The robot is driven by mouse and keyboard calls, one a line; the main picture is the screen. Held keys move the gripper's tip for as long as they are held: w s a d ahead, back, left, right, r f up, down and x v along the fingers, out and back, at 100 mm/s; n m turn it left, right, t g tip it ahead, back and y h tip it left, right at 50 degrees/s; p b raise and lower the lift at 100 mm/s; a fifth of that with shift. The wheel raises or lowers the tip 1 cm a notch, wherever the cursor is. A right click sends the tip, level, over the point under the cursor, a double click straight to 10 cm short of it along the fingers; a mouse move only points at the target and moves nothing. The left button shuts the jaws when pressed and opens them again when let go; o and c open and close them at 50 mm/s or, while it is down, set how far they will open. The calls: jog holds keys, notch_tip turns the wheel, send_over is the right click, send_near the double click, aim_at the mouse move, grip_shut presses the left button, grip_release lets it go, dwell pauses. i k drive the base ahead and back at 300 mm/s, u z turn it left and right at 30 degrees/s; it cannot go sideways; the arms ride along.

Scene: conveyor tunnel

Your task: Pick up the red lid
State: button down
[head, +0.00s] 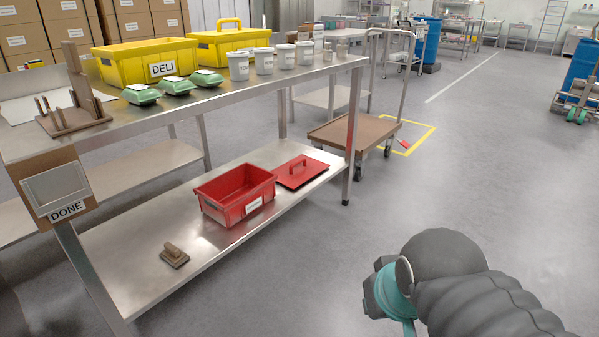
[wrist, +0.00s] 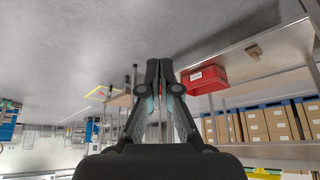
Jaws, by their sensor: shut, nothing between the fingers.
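The red lid (head: 300,174) lies flat on the metal lower shelf (head: 150,262), handle up, near the shelf's right end. It is just right of the open red bin (head: 236,194), apparently lying free of it. The red bin also shows in the wrist view (wrist: 204,79), where the picture is upside down. My gripper (wrist: 160,66) is shut and empty in the wrist view, pointing away over the floor. In that view the lid is not clearly seen; my fingers may hide it. In the head view my arm is at the lower right, well away from the shelf.
A brown wooden block with a handle (head: 174,255) lies on the lower shelf. The upper table (head: 225,98) carries yellow bins, green boxes, white cups and a wooden rack. A table leg (head: 353,135) stands right of the lid. A brown cart (head: 352,131) is behind. The floor in front is clear.

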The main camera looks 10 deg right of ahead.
aim_at(292, 174)
jog(key=z, duration=0.4)
jog(key=i, duration=1.8)
jog(key=u, duration=0.65)
